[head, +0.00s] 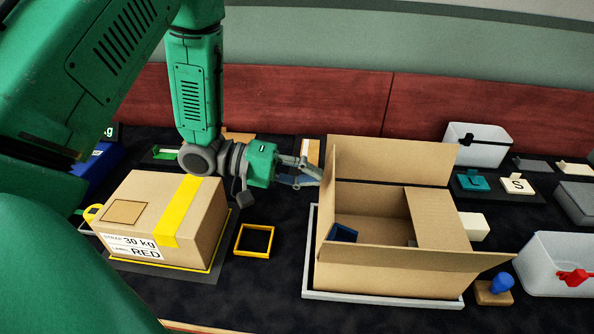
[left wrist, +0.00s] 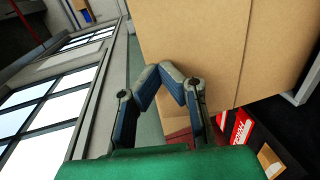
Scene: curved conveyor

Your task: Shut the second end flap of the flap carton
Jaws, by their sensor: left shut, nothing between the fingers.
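The open flap carton (head: 385,278) stands right of centre in the head view, with a small dark blue item (head: 343,233) inside. Its right end flap (head: 436,217) lies folded inward over the opening. Its left end flap (head: 326,185) stands up. The long back flap (head: 395,160) is upright, and the long front flap (head: 430,258) leans outward. My left gripper (head: 317,177) is shut and empty, at the outer side of the left end flap. In the left wrist view its fingertips (left wrist: 174,72) meet in front of brown cardboard (left wrist: 215,45); I cannot tell whether they touch it. My right gripper is not in view.
A taped carton labelled 30 kg RED (head: 150,215) stands at left on a dark mat. A yellow frame (head: 254,240) lies between the cartons. White bins (head: 545,282), a blue-handled stamp (head: 500,287) and labelled blocks stand at right. The flap carton sits on a white-rimmed tray (head: 330,297).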

